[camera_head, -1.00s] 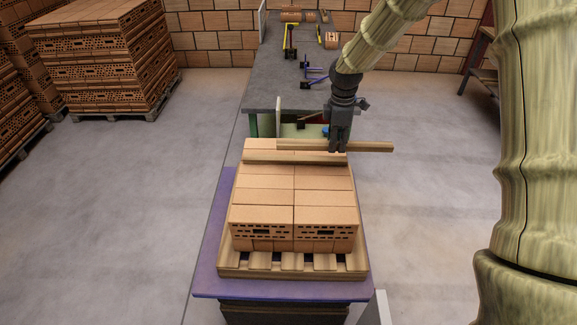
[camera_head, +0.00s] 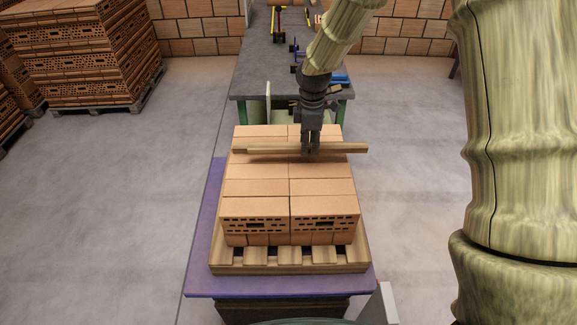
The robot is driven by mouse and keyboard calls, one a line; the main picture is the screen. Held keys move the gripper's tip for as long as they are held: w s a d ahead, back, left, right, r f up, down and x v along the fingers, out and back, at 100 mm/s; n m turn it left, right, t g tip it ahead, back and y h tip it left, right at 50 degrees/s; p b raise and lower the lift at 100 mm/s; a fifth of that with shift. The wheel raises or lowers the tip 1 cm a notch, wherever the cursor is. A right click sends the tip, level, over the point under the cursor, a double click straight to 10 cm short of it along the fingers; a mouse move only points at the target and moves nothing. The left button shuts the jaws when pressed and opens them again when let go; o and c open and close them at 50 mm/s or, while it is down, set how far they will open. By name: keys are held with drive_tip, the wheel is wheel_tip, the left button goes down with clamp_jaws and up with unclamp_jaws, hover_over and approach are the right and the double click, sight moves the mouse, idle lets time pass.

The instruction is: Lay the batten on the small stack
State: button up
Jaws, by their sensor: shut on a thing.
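The small stack (camera_head: 262,187) is a low block of tan bricks with perforated front faces. It sits on a wooden pallet (camera_head: 289,268). My gripper (camera_head: 311,151) is over the back of the stack, shut on a long thin wooden batten (camera_head: 350,149) near its middle. The batten runs left to right, and its right end sticks out past the stack. I cannot tell whether the held batten touches the stack or the other batten.
The pallet rests on a purple platform (camera_head: 202,240). Behind it stands a grey bench (camera_head: 260,75) with tools and an upright pale panel (camera_head: 268,100) near its front edge. Tall brick stacks (camera_head: 85,50) stand at the back left. The grey floor on both sides is clear.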

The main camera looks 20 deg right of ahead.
drive_tip(key=p, duration=0.2)
hover_over(289, 177)
drive_tip(key=shift+f, duration=0.4)
drive_tip(key=shift+f+p, duration=0.6)
drive_tip(key=shift+f, duration=1.15)
drive_tip(key=shift+f, duration=0.1)
drive_tip(key=o, duration=1.1)
drive_tip(key=shift+c, duration=0.2)
wheel_tip(289, 177, up, 12)
drive_tip(key=b, duration=0.3)
